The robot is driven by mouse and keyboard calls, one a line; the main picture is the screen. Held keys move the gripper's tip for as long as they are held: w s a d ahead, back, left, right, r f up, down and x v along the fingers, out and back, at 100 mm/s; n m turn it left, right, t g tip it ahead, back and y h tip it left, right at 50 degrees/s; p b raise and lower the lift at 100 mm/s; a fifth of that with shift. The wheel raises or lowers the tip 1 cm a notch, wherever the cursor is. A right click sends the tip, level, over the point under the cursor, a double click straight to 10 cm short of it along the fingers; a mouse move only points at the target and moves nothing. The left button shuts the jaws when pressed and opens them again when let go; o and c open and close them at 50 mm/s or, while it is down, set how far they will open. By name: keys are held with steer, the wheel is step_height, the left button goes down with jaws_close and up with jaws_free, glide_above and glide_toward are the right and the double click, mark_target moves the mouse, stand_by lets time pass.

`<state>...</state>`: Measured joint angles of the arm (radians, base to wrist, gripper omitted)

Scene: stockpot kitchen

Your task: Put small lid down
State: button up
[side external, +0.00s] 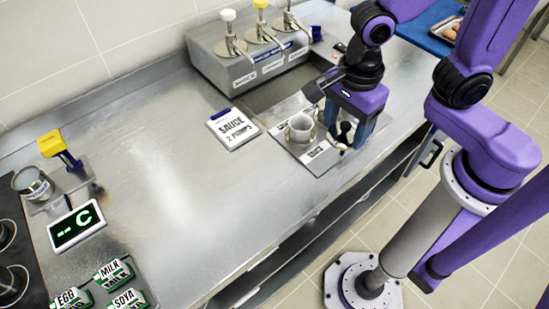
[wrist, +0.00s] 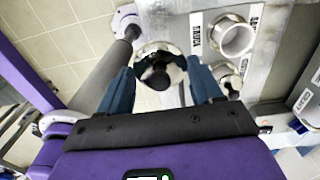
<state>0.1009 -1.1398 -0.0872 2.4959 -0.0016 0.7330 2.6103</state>
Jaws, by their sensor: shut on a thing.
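The small lid (wrist: 173,63) is a shiny round metal piece with a black knob. In the wrist view it sits between the two blue fingers of my gripper (wrist: 160,72), which is shut on it. In the side view my gripper (side external: 348,128) points down at the right part of a grey labelled board (side external: 319,157), and the lid's dark knob (side external: 345,128) shows between the fingers. I cannot tell whether the lid touches anything below. In the wrist view the lid appears near the board's edge, with floor tiles behind it.
A pale metal cup (side external: 300,130) stands on the board left of my gripper; it also shows in the wrist view (wrist: 236,40). A smaller round metal holder (wrist: 228,78) is close by the right finger. A SAUCE sign (side external: 232,128) and pump dispenser (side external: 250,62) are farther left. The middle counter is clear.

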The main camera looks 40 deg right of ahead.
steer(key=w+a+f, duration=0.4)
steer(key=w+a, duration=0.1)
steer(key=w, duration=0.2)
glide_above(272, 164)
steer(key=f, duration=0.5)
steer(key=shift+s+d+f, duration=0.15)
steer(key=shift+s+d, duration=0.05)
steer(key=shift+s, duration=0.1)
steer(key=shift+w+a+f, duration=0.15)
steer(key=shift+w+f, duration=0.1)
steer(key=shift+f, duration=1.65)
steer(key=shift+f, duration=0.1)
steer(key=o, duration=1)
step_height(272, 164, up, 12)
steer(key=shift+r, duration=0.15)
